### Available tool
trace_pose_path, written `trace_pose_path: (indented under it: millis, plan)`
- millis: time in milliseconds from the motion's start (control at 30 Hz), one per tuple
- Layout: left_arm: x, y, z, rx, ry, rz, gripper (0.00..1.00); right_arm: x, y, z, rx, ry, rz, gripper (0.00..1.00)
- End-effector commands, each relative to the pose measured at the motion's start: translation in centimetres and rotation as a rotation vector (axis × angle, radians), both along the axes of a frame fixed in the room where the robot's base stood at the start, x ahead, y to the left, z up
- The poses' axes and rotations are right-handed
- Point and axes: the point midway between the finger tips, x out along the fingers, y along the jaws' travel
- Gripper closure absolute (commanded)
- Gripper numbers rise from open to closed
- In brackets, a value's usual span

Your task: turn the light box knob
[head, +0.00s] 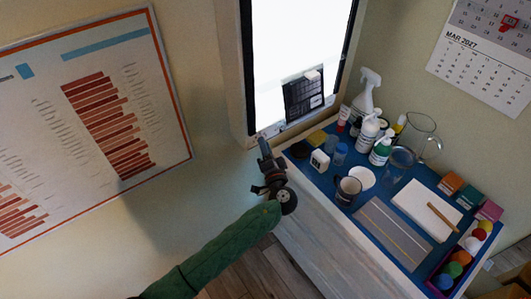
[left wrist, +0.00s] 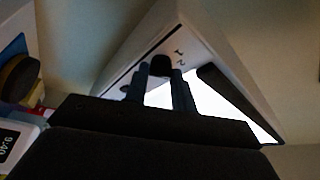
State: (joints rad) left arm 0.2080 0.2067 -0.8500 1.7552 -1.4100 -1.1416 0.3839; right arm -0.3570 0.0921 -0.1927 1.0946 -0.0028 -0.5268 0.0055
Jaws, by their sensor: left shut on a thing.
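The light box (head: 290,42) hangs on the wall with its white panel lit; it also shows in the left wrist view (left wrist: 222,112). My left gripper (head: 264,147) is at the box's lower left corner in the head view. In the left wrist view my left gripper (left wrist: 161,75) has its two dark fingers on either side of a round black knob (left wrist: 160,64) on the box's lower face, shut on it. Small numbers are marked beside the knob. In the head view the knob is hidden by the gripper. My right gripper is out of view.
A dark film (head: 303,96) is on the lit panel. Below is a blue-topped cabinet crowded with a white timer (head: 319,160), a mug (head: 347,190), bottles, a glass jug (head: 418,135) and a tray of coloured balls (head: 459,262). A chart (head: 95,125) hangs left.

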Motion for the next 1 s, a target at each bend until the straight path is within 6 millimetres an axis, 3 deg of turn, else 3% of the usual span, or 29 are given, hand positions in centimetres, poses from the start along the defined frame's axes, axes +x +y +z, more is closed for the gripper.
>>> trace_pose_path:
  millis: [467, 767, 1000]
  plan:
    - [-0.1, 0.0, -0.1, 0.095, 0.073, -0.001, 0.97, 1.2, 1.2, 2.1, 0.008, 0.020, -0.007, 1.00]
    - [-0.1, 0.0, 0.2, 0.192, 0.145, -0.001, 0.97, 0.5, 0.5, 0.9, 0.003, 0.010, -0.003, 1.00]
    - [-0.1, 0.0, 0.4, 0.306, 0.228, -0.001, 0.97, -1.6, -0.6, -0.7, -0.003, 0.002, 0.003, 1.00]
